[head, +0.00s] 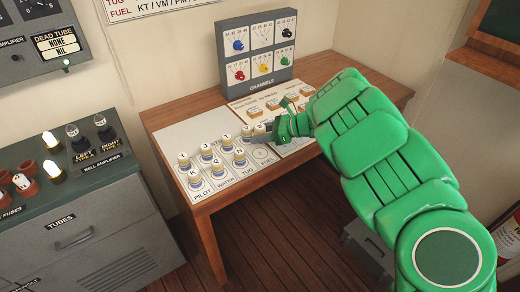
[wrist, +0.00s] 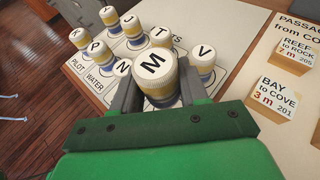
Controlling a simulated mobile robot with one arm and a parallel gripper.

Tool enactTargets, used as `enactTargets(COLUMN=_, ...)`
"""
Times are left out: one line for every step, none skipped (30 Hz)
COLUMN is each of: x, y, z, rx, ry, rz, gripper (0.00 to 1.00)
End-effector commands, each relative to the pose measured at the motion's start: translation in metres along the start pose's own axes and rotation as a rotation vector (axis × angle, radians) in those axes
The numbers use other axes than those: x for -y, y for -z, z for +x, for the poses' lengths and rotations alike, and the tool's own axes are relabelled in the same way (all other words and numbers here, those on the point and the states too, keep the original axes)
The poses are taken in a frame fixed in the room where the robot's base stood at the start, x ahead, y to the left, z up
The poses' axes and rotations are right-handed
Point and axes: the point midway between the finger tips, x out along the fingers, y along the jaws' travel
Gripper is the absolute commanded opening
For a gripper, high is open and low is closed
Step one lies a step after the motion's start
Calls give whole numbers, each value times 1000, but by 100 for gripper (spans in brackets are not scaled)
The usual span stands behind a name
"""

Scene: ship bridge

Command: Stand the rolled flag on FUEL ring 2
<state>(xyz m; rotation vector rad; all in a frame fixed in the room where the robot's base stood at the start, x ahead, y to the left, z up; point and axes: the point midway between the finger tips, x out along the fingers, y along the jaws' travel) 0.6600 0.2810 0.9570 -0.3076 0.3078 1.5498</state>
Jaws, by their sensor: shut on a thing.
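My gripper (wrist: 157,95) is shut on a rolled flag, a short cream cylinder with a dark band and a white cap marked M (wrist: 154,66). It appears upright between the fingers; its base is hidden. In the head view my gripper (head: 270,134) is over the far right part of the lettered board, by the FUEL column. An empty FUEL ring (head: 261,153) shows just above the FUEL label. The other FUEL ring is hidden or hard to tell. A flag marked V (wrist: 203,52) stands close to the right of M in the wrist view.
Passage blocks (wrist: 278,97) lie on the card to the right. The CHANNELS box (head: 260,55) stands at the table's back.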

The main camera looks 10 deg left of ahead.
Motion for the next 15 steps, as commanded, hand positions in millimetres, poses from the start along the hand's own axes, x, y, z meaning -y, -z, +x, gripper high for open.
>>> enactTargets(x=0, y=6, z=3, rx=2, ry=-2, rz=3, gripper=14)
enactTargets(x=-1, y=10, z=5, rx=2, ry=-2, rz=3, gripper=14)
enactTargets(x=-1, y=14, z=7, rx=3, ry=-2, rz=4, gripper=14)
enactTargets(x=-1, y=16, z=8, rx=3, ry=-2, rz=4, gripper=14)
enactTargets(x=0, y=19, z=9, rx=3, ry=-2, rz=3, gripper=14)
enactTargets(x=0, y=21, z=10, rx=2, ry=-2, rz=1, gripper=14)
enactTargets(x=0, y=23, z=10, rx=2, ry=-2, rz=1, gripper=14)
enactTargets(x=0, y=24, z=11, rx=2, ry=-1, rz=0, gripper=14)
enactTargets(x=0, y=25, z=11, rx=1, ry=-1, rz=0, gripper=14)
enactTargets(x=0, y=26, z=12, rx=1, ry=-1, rz=0, gripper=14)
enactTargets(x=0, y=28, z=12, rx=1, ry=-1, rz=0, gripper=14)
enactTargets(x=0, y=29, z=13, rx=1, ry=-1, rz=1, gripper=14)
enactTargets(x=0, y=31, z=14, rx=1, ry=-1, rz=1, gripper=14)
enactTargets(x=-1, y=34, z=14, rx=1, ry=-1, rz=2, gripper=14)
enactTargets(x=0, y=37, z=16, rx=1, ry=-1, rz=2, gripper=14)
